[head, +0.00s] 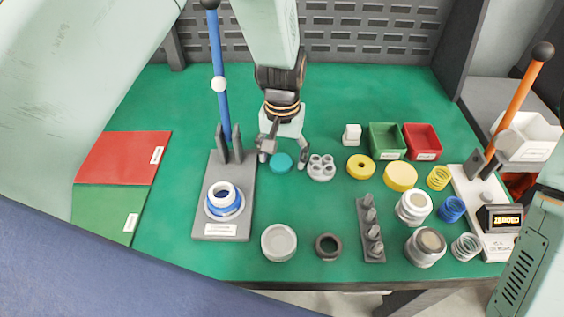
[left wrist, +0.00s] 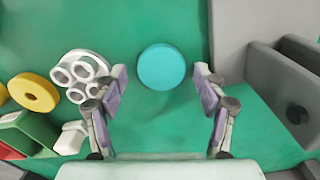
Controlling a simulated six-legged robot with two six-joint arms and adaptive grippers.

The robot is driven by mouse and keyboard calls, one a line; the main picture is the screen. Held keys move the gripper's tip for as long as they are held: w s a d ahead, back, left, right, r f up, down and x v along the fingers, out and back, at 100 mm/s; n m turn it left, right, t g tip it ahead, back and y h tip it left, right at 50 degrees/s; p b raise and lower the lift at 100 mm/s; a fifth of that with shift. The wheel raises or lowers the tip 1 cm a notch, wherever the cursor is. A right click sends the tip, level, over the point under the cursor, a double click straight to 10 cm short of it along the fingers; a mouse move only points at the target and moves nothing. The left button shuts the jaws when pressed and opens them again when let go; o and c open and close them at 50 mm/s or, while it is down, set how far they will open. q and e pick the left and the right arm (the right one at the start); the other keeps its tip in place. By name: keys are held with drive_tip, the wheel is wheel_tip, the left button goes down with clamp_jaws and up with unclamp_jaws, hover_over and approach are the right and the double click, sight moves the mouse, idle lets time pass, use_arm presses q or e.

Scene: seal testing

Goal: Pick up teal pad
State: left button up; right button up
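The teal pad (head: 281,163) is a small round disc lying flat on the green table mat. My left gripper (head: 283,155) is directly above and around it in the head view, with its fingers spread. In the left wrist view the teal pad (left wrist: 165,67) lies between and slightly beyond the two open fingertips (left wrist: 160,75), with green mat visible on both sides of it. The fingers do not appear to touch it. My right gripper is not in view; only part of what looks like my right arm shows at the lower right edge.
A grey press base (head: 225,165) with a blue lever stands close left of the pad. A grey holed holder (head: 321,168) sits close right, near a yellow ring (head: 360,167). Green bin (head: 387,137) and red bin (head: 422,140) stand farther right. The mat behind is clear.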

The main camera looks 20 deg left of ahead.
use_arm(q)
drive_tip(key=shift+s+a+r, duration=0.1)
drive_tip(key=shift+s+a, duration=0.05)
drive_tip(key=c, duration=1)
